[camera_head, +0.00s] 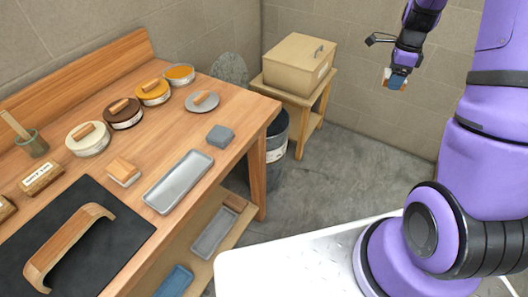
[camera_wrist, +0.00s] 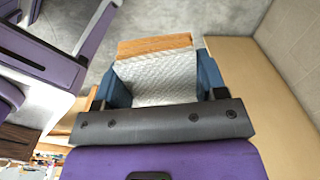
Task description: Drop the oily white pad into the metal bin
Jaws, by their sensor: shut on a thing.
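My gripper (camera_head: 397,82) is raised in the air at the upper right, above the floor and right of the workbench. In the wrist view its blue fingers (camera_wrist: 163,82) are shut on a white quilted pad (camera_wrist: 155,76) with a wooden strip along one edge. The pad is small in the head view, and I cannot make out oil on it. A dark grey round bin (camera_head: 277,138) with a pale label stands on the floor at the bench's far end, partly hidden by the bench. It is well left of and below my gripper. Its inside is not visible.
A beige box (camera_head: 295,66) with a dark handle sits on a wooden stand between bin and gripper. A grey disc (camera_head: 230,68) stands behind the bench. The bench (camera_head: 160,118) holds round tins, a grey tray (camera_head: 178,182) and a wood-topped white block (camera_head: 123,171). The floor (camera_head: 345,165) right of the bin is clear.

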